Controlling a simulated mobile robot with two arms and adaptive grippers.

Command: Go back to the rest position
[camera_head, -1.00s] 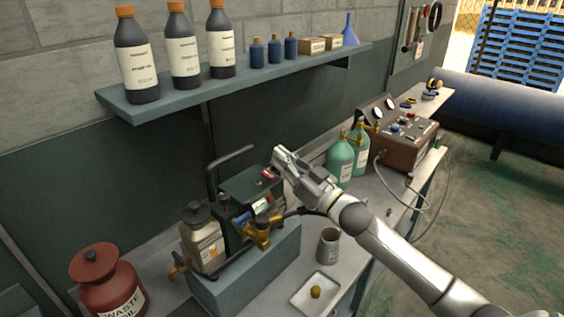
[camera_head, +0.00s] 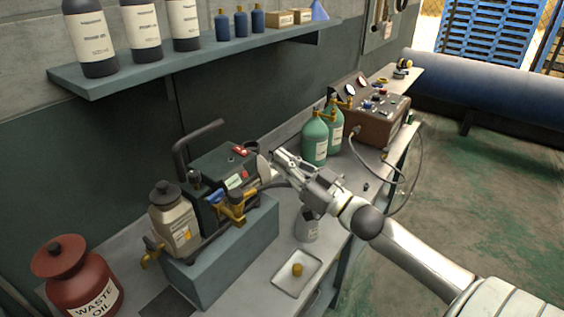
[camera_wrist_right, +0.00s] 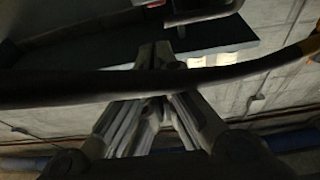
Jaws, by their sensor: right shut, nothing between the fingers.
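My right gripper (camera_head: 279,160) is shut and empty. In the head view it is just right of the vacuum pump (camera_head: 226,170), over the bench and above a grey cup (camera_head: 307,225). In the right wrist view the closed fingers (camera_wrist_right: 158,62) show, with a dark hose or handle (camera_wrist_right: 90,88) crossing in front of them. I cannot tell whether the gripper touches it. The pump stands on a blue-grey block (camera_head: 215,262). My left gripper is not in view.
Two green cylinders (camera_head: 315,140) and a brown gauge box (camera_head: 378,118) stand farther back on the bench. A small white tray (camera_head: 275,282) and a red waste oil can (camera_head: 75,275) are in front. A shelf with bottles (camera_head: 110,85) runs along the wall.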

